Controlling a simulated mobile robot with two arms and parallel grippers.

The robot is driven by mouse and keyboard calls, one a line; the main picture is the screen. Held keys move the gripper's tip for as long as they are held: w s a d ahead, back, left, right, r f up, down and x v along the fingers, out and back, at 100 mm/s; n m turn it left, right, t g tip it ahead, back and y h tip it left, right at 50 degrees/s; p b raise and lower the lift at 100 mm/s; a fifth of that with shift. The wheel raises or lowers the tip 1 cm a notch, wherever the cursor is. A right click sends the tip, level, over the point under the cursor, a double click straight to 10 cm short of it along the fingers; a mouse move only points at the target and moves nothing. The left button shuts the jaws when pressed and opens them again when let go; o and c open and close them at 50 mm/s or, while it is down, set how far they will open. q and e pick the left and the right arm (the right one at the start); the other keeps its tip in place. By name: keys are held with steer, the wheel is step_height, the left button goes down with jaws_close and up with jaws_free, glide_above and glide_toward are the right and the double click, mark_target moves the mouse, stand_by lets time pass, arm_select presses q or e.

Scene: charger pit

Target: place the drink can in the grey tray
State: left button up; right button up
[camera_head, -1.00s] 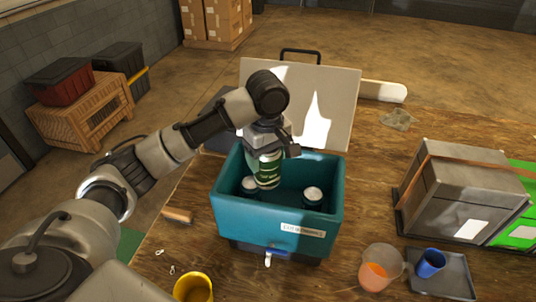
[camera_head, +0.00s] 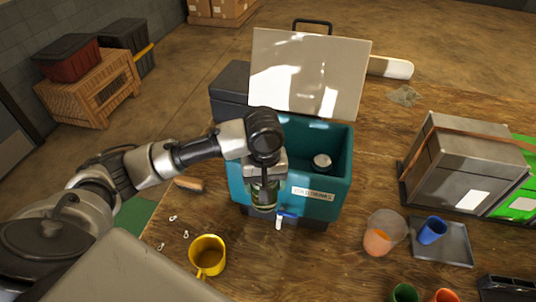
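My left gripper (camera_head: 265,200) is shut on a green drink can (camera_head: 264,192), held upright at the front wall of the teal cooler box (camera_head: 318,205). The gripper and wrist hide much of the can. Another can (camera_head: 321,162) with a silver top stands inside the open cooler. The grey tray (camera_head: 455,254) lies on the wooden table to the right, with a blue cup (camera_head: 432,230) on it. My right gripper is not in view.
A yellow mug (camera_head: 207,256) is at front left. Green (camera_head: 405,292) and orange (camera_head: 446,295) cups are at the front edge of view. A strapped grey case (camera_head: 462,165) stands behind the tray.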

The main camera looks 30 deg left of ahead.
arm_select(q)
steer(key=s+d+f+m, duration=0.3)
steer(key=s+f+m, duration=0.4)
steer(key=s+f, duration=0.3)
steer(key=shift+s+d+f, duration=0.2)
steer(key=shift+s+f, duration=0.1)
steer(key=shift+f, duration=0.65)
